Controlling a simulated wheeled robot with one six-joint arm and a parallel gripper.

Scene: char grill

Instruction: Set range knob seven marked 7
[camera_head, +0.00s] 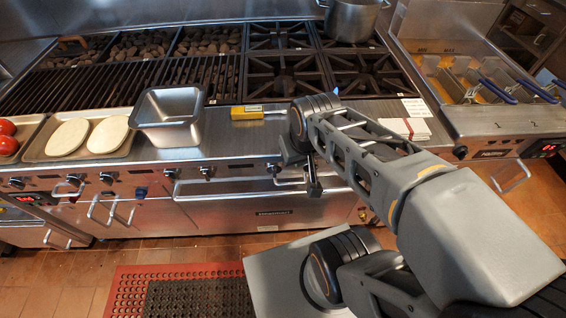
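The range's front panel (235,171) carries a row of dark knobs, among them a left knob (74,180), a middle knob (206,172) and a right knob (274,168). Their number marks are too small to read, so I cannot tell which is seven. My gripper (302,170) hangs in front of the panel, just right of the right knob. Its two fingers look spread apart with nothing between them. I cannot tell whether it touches the panel. My gripper and arm hide the panel further right, and any knob there.
An oven handle (235,192) runs below the knobs. Fryer baskets (500,92) are at right. A red-edged mat (128,290) lies on the floor.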

